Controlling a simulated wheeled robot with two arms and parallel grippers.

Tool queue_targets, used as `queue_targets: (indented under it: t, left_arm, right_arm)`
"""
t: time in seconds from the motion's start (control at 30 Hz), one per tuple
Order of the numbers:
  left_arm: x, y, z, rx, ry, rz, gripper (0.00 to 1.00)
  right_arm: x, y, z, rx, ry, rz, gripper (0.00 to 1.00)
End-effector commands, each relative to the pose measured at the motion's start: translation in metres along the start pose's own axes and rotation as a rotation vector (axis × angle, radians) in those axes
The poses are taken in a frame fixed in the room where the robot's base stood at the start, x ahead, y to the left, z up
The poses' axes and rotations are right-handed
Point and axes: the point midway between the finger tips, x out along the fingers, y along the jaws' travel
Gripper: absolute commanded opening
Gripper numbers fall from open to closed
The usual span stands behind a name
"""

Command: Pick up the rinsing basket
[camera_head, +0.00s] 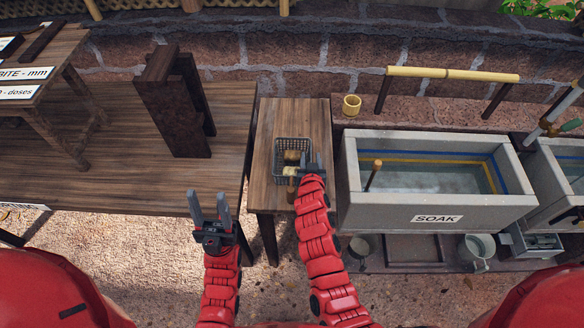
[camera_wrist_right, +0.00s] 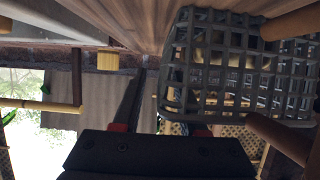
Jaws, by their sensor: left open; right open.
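The rinsing basket (camera_head: 278,160) is a grey wire-mesh basket on a narrow wooden table (camera_head: 285,115). Tan roller-like pieces (camera_head: 291,155) lie in it, and wooden handles show beside the mesh in the right wrist view. My right gripper (camera_head: 310,168) is open at the basket's right side. In the right wrist view the basket (camera_wrist_right: 220,60) fills the upper right; one finger shows outside its wall and the other is partly hidden behind the mesh. I cannot tell whether they touch it. My left gripper (camera_head: 209,203) is open and empty, in front of the tables.
A stone tank marked SOAK (camera_head: 437,219) stands right of the basket's table, with a wooden-handled stick in it. A yellow cup (camera_head: 351,105) is on the ledge behind. A larger wooden table (camera_head: 120,150) with a dark wooden stand (camera_head: 170,105) is at left.

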Motion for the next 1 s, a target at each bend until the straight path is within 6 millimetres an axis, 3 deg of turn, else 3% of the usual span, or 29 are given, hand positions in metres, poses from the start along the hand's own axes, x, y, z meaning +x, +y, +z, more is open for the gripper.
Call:
queue_targets:
  t: [0.33,0.6,1.0]
  left_arm:
    - [0.0011,0.0,-0.0002,0.0,0.0,0.0,0.5]
    - [0.0012,0.0,-0.0002,0.0,0.0,0.0,0.5]
    - [0.0011,0.0,-0.0002,0.0,0.0,0.0,0.5]
  right_arm:
    - [0.0057,0.0001,0.0022,0.0,-0.003,-0.001,0.42]
    - [0.0056,0.0001,0.0018,0.0,-0.002,-0.001,0.0]
    - [0.0055,0.0002,0.0021,-0.001,-0.003,0.0,0.0]
